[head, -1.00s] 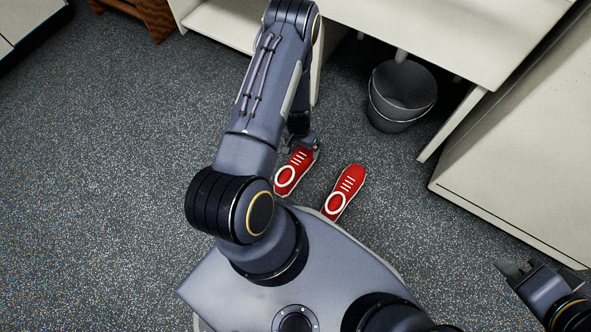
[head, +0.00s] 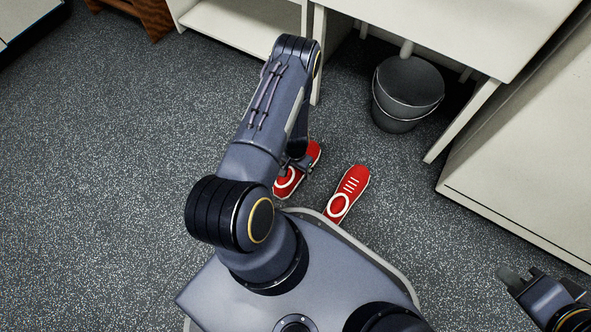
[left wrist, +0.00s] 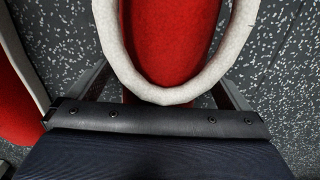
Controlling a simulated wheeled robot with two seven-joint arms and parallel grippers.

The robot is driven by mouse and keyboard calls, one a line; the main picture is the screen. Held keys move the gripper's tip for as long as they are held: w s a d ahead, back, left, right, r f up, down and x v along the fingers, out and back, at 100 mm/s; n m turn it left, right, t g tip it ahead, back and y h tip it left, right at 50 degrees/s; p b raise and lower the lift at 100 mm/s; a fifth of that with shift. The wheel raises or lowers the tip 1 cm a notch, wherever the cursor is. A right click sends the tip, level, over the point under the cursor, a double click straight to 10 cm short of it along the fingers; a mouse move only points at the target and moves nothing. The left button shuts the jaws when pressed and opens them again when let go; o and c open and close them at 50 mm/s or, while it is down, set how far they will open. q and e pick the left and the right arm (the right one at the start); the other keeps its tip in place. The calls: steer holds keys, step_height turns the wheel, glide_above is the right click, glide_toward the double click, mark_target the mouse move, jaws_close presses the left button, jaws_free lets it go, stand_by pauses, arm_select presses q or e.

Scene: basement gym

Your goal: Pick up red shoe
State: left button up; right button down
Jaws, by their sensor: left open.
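Two red shoes with white trim lie side by side on the floor just in front of my base. The left red shoe (head: 284,183) is partly hidden by my left arm and gripper (head: 297,166). In the left wrist view the white-rimmed opening of this shoe (left wrist: 165,45) fills the middle. My left gripper (left wrist: 160,98) is open, with a finger on each side of the shoe; contact is not clear. The right red shoe (head: 348,192) is uncovered, and a red shoe part (left wrist: 18,110) shows at the wrist view's left edge. My right gripper (head: 518,277) is away at the lower right, its jaw gap unclear.
A dark bucket (head: 407,92) stands under the white desk (head: 440,30) beyond the shoes. A white cabinet (head: 530,160) stands at the right. A brown wooden piece (head: 143,14) is at the upper left. The speckled floor (head: 100,170) at left is clear.

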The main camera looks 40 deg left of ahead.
arm_select(q)
steer(key=shift+c, duration=0.3)
steer(key=c, duration=1.2)
steer(key=shift+r, duration=0.1)
